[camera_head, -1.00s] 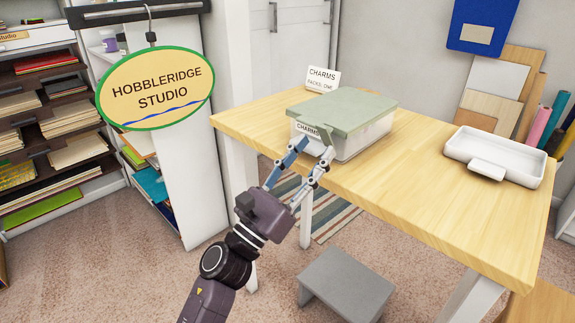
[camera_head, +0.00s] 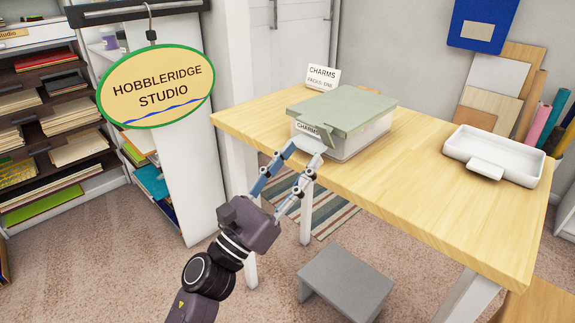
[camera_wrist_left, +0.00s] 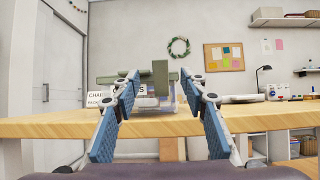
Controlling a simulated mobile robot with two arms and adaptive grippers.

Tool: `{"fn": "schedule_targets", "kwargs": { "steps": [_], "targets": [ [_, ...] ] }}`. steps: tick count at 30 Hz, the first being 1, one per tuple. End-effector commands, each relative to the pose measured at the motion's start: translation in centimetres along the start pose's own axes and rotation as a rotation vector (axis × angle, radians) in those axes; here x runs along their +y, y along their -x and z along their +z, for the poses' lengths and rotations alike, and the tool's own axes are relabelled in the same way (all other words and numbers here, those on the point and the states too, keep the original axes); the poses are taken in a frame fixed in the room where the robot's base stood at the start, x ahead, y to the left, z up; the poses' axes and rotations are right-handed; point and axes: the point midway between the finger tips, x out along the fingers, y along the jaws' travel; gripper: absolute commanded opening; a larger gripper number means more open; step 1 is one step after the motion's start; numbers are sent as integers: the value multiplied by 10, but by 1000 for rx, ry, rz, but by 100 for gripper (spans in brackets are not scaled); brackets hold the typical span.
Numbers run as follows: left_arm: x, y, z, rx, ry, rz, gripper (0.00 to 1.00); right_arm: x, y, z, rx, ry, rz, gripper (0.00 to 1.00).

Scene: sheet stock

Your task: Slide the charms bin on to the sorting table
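The charms bin (camera_head: 362,140) is a clear-white box with a grey-green lid and a CHARMS label on its front. It rests flat on the wooden table (camera_head: 430,205), near the front edge. My left gripper (camera_head: 304,150) is in front of the bin's label end, with its two fingers apart. In the left wrist view my gripper (camera_wrist_left: 158,82) also shows spread fingers, with the bin's lid (camera_wrist_left: 160,72) beyond and between them. Nothing is clearly held; whether a fingertip touches the bin I cannot tell. My right gripper is not in view.
A CHARMS card (camera_head: 322,77) stands behind the bin. A white tray (camera_head: 520,178) lies at the table's right end. A grey stool (camera_head: 345,280) stands below the front edge. The tabletop between bin and tray is clear. A hanging studio sign (camera_head: 155,88) is at left.

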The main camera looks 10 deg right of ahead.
Motion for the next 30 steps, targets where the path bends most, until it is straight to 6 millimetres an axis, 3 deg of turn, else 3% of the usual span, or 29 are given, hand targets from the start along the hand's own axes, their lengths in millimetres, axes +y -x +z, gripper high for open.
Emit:
{"fn": "schedule_targets", "kwargs": {
  "steps": [18, 30],
  "targets": [
    [0, 20, 12, 1, 1, 0, 40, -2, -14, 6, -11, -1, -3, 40],
    [0, 22, 13, 0, 1, 0, 40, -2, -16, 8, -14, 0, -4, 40]
  ]
}}
